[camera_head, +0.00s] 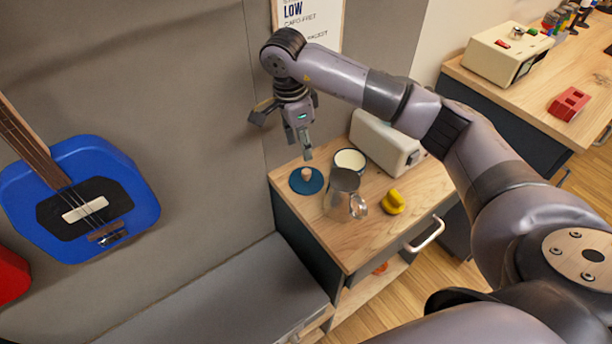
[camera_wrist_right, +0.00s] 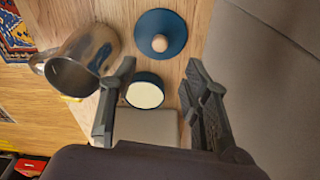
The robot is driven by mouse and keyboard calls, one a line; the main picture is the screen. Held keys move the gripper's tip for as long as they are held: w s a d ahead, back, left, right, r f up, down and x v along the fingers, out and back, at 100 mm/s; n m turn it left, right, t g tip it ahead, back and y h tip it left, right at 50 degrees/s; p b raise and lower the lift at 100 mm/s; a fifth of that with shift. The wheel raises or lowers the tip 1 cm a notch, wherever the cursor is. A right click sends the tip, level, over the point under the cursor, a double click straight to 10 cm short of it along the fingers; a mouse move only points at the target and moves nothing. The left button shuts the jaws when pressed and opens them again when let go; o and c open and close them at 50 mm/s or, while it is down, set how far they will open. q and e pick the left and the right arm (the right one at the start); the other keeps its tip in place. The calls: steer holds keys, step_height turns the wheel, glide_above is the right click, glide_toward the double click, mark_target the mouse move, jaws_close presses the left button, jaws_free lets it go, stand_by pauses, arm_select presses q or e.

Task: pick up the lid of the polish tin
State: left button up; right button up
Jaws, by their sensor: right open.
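The lid (camera_head: 298,184) is a flat dark-blue disc with a small pale wooden knob. It lies on the wooden cabinet top near the wall; the right wrist view shows it at top centre (camera_wrist_right: 151,20). The polish tin (camera_head: 350,160), dark-sided with a cream top face, stands open beside the lid; the right wrist view shows it (camera_wrist_right: 145,94) between the fingers. My right gripper (camera_head: 307,154) is open and empty, pointing down above the lid in the head view. In the right wrist view its fingers (camera_wrist_right: 161,80) spread below the lid. My left gripper is not in view.
A metal jug (camera_head: 341,193) stands close to the lid and tin. A white box (camera_head: 385,143) is behind the tin, and a yellow object (camera_head: 393,203) lies near the cabinet's edge. The grey wall is close on the left, with a blue guitar (camera_head: 135,205).

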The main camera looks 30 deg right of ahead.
mark_target(306, 171)
steer(key=f, duration=0.4)
steer(key=f+p, duration=0.1)
steer(key=shift+d+f, duration=0.3)
steer(key=shift+f, duration=0.1)
steer(key=shift+f+p, duration=0.3)
steer(key=f, duration=0.2)
steer(key=f+p, duration=0.1)
steer(key=shift+s+d+f, duration=0.1)
steer(key=shift+d+f, duration=0.25)
steer(key=shift+f, duration=0.4)
jaws_close()
